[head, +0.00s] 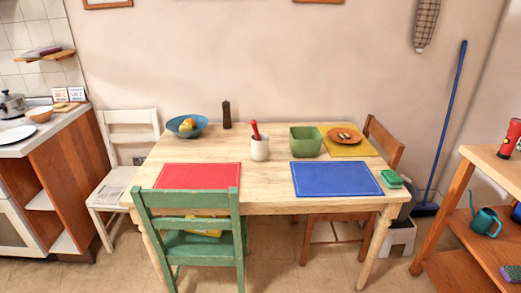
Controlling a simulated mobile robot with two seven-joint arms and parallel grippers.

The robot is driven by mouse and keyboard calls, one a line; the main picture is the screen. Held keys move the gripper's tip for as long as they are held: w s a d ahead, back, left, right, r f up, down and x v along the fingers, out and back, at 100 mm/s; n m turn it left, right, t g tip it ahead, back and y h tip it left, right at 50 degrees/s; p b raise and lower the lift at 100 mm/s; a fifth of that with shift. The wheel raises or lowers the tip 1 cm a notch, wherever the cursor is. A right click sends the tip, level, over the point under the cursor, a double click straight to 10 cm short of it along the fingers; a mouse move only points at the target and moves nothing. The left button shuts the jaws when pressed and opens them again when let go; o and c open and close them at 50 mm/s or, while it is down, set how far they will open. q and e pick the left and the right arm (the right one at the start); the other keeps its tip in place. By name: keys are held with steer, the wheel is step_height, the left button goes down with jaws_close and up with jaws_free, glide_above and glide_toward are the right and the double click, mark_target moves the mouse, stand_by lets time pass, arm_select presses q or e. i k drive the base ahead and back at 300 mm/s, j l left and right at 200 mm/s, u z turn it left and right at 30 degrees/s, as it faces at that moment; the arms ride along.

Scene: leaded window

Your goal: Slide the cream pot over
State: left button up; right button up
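The cream pot (260,150) stands upright near the middle of the wooden table (222,143). A red-handled utensil (255,129) sticks up out of it. The pot is just left of a green square bowl (306,141), with a small gap between them. Neither of my grippers shows in the head view, so nothing is seen touching the pot. The inside of the pot is mostly hidden.
A red placemat (198,176) and a blue placemat (336,179) lie along the front. A blue fruit bowl (187,126), a dark grinder (227,115) and an orange plate (346,135) on a yellow mat stand behind. A green chair (190,201) blocks the front left.

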mark_target(259, 149)
steer(key=i+l+u, duration=0.15)
steer(key=u, duration=0.25)
steer(key=i+l+u, duration=0.1)
steer(key=u, duration=0.35)
steer(key=i+l+u, duration=0.1)
steer(key=l+u, duration=0.3)
steer(key=i+l+u, duration=0.2)
steer(key=l, duration=0.3)
steer(key=l+u, duration=0.15)
steer(key=l, duration=0.3)
